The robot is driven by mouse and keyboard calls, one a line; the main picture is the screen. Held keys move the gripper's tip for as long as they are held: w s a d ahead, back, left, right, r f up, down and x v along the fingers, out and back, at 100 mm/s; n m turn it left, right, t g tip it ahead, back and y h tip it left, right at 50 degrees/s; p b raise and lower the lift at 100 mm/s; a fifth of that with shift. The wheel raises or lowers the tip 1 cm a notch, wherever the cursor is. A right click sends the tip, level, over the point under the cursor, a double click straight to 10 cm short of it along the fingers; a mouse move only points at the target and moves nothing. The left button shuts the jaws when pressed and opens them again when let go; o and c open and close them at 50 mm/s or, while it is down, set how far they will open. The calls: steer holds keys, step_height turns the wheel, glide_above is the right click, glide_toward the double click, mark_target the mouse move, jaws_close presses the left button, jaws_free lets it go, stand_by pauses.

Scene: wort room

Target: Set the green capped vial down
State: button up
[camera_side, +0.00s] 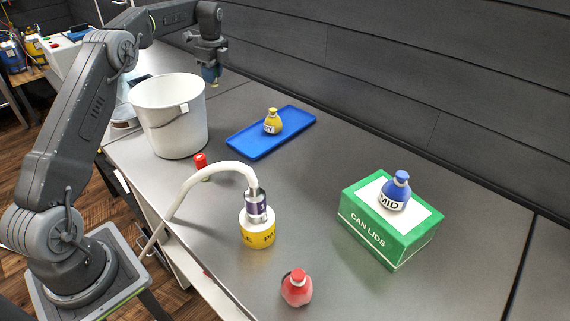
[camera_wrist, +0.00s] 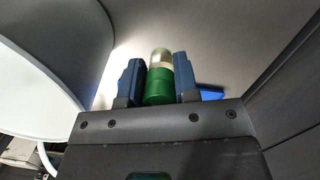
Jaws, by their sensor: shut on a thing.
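My gripper (camera_side: 211,74) is at the far end of the table, behind and to the right of the white bucket. In the wrist view its blue fingers (camera_wrist: 159,78) are shut on the green capped vial (camera_wrist: 158,88). The vial's green part sits between the fingers and its clear, pale end points away from the palm. In the side view the fingers hide most of the vial. It seems to be above the table, but the gap is hard to judge.
A white bucket (camera_side: 171,120) stands close to the gripper. A blue tray (camera_side: 248,143) holds a yellow flask (camera_side: 272,122). A green box (camera_side: 383,240) bears a blue flask (camera_side: 397,190). A red flask (camera_side: 297,289), a red-capped item (camera_side: 201,161) and a hosed yellow-banded bottle (camera_side: 258,232) stand nearer.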

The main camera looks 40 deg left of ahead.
steer(key=s+d+m, duration=0.2)
steer(key=s+d, duration=0.1)
steer(key=d, duration=0.7)
steer(key=s+d+m, duration=0.2)
steer(key=s+d, duration=0.1)
steer(key=d, duration=0.7)
steer(key=s+d+m, duration=0.2)
steer(key=s+d, duration=0.1)
steer(key=d, duration=0.7)
steer(key=shift+t, duration=0.4)
steer(key=d+f, duration=0.2)
steer(key=d, duration=0.1)
steer(key=w+d+f, duration=0.1)
steer(key=d+f, duration=0.1)
steer(key=d, duration=0.2)
steer(key=w+d+f, duration=0.1)
steer(key=d+f, duration=0.1)
steer(key=d, duration=0.2)
steer(key=shift+w, duration=0.25)
steer(key=shift+w+d+f, duration=0.1)
steer(key=shift+d+f, duration=0.15)
steer(key=shift+f, duration=1.85)
steer(key=shift+f, duration=0.15)
steer(key=o, duration=0.9)
